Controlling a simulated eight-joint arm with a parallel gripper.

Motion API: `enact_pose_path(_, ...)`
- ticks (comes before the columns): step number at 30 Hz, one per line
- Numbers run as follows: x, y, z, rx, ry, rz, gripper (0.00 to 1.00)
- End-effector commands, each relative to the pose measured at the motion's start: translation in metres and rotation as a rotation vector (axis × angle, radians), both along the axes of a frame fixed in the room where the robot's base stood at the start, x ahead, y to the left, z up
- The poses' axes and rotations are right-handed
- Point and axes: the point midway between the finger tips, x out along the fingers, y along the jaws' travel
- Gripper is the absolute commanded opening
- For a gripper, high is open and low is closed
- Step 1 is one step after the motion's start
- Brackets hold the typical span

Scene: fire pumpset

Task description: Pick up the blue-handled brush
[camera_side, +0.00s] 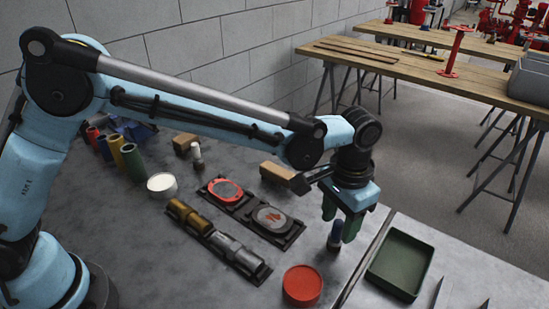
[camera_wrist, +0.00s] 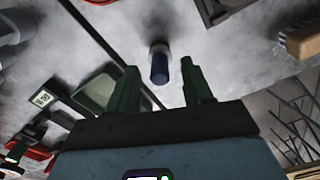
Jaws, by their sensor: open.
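The blue-handled brush (camera_side: 335,236) stands upright on the grey bench, near the seam by the green tray. Its dark blue handle is up, with a paler part below. In the wrist view the brush (camera_wrist: 159,66) shows between the two green fingers, seen from its handle end. My gripper (camera_side: 342,217) is open, with its green fingers pointing down at the brush's handle. In the wrist view my gripper (camera_wrist: 158,70) has empty space on both sides of the handle. I cannot tell exactly how far the fingertips reach down beside it.
A green tray (camera_side: 428,243) lies right of the brush, and a red round tub (camera_side: 302,285) is in front. Black holders with a red-rimmed disc (camera_side: 225,191), a grey disc (camera_side: 270,217) and metal cylinders (camera_side: 226,247) lie to the left. A wooden block (camera_side: 277,172) is behind.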

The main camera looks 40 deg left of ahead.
Motion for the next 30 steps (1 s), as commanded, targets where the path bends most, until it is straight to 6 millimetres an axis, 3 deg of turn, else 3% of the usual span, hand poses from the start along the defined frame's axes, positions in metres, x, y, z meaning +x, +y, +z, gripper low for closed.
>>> enact_pose_path(10,-0.0002,-0.0002,-0.0093,0.0,0.0,-0.001,0.5)
enact_pose_path(20,-0.0002,-0.0002,-0.009,0.0,0.0,-0.001,0.01)
enact_pose_path(30,-0.0002,-0.0002,-0.0079,0.0,0.0,-0.001,0.0)
